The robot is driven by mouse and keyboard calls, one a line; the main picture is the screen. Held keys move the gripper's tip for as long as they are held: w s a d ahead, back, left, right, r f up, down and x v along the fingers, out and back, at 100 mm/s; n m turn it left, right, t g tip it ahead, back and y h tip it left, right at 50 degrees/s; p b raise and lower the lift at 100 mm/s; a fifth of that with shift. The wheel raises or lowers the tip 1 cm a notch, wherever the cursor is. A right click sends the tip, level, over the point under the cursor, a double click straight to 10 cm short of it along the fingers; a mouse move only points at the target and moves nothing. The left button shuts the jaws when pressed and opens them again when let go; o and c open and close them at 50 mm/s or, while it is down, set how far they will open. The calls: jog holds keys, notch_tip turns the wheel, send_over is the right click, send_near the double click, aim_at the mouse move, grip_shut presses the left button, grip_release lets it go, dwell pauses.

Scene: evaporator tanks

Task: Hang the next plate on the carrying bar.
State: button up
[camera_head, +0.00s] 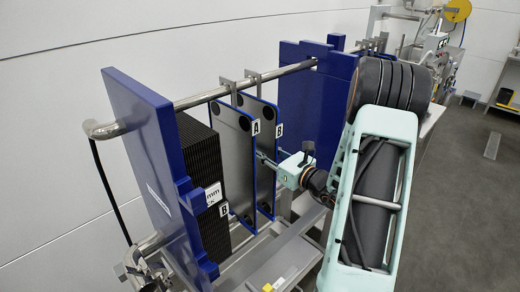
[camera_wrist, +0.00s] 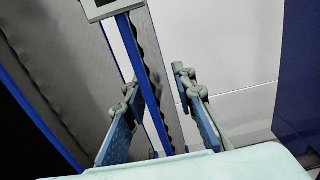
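Two grey plates with blue edges hang side by side from the carrying bar (camera_head: 205,96) by metal hangers. Plate A (camera_head: 238,150) is on the left, and plate B (camera_head: 266,165) is just right of it. My gripper (camera_head: 264,160) reaches in from the right at plate B's front edge. In the wrist view my gripper (camera_wrist: 156,84) is open, with plate B's blue edge (camera_wrist: 152,93) between its fingers. A gap shows beside the right finger; contact on the left is unclear. Plate A (camera_wrist: 50,60) shows at left there.
A dark plate pack (camera_head: 200,160) stands left of plate A against a blue end plate (camera_head: 140,150). Another blue upright (camera_head: 310,100) stands right of plate B. A grey step or box (camera_head: 280,265) lies low in front. Open floor (camera_head: 465,200) is at right.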

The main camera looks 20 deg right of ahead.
jog(key=v, duration=1.2)
